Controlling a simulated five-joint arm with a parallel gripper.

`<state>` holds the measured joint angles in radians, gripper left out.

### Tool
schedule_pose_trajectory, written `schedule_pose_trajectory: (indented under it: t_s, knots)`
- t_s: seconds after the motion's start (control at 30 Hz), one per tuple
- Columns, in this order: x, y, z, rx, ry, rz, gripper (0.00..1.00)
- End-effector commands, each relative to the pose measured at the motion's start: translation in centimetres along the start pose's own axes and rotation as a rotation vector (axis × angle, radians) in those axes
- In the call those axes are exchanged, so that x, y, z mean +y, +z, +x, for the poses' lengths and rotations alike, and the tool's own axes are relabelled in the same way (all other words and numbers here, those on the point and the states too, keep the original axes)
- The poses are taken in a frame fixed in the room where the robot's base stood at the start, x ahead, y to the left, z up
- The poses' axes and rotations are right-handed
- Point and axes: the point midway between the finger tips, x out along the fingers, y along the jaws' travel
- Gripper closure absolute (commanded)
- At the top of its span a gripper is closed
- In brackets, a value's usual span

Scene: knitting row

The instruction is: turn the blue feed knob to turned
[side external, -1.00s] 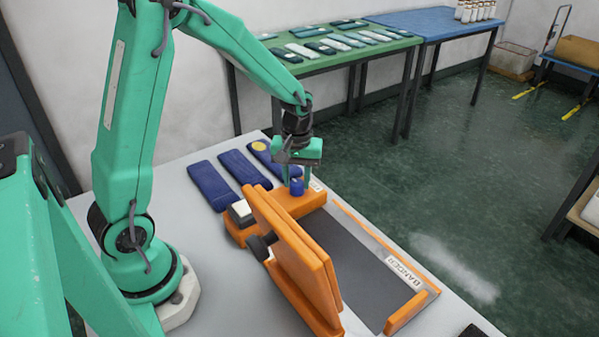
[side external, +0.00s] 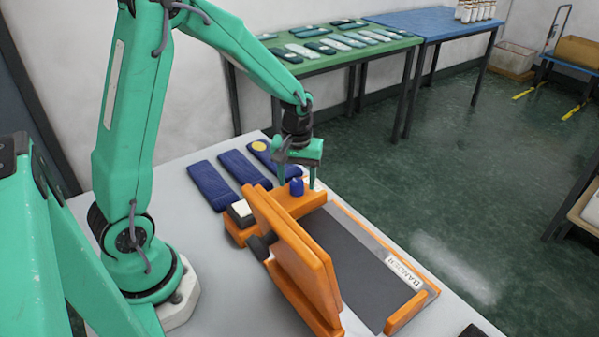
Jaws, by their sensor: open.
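The blue feed knob (side external: 297,187) stands on the orange block at the back end of the orange bander machine (side external: 296,250). My gripper (side external: 297,180) is over the knob, pointing down. Its fingers are open, one on each side of the knob, with visible gaps to it. The knob's top shows between the fingers. I cannot tell the knob's turned angle from any mark.
Several folded dark blue knit pieces (side external: 208,186) lie on the grey table (side external: 180,172) behind the machine, one with a yellow round patch. The machine's upright orange plates stand close in front of the knob. A dark belt (side external: 350,262) runs to the right.

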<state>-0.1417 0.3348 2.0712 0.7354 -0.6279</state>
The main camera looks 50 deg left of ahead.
Motion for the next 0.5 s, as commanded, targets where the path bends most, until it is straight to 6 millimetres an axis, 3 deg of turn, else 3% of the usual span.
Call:
schedule_pose_trajectory:
  t_s: [0.27, 0.5]
  knots:
    - [0.0, 0.0, -1.3, 0.001, 0.001, -0.001, 0.45]
    - [0.1, -0.1, -4.3, 0.004, 0.003, 0.0, 0.45]
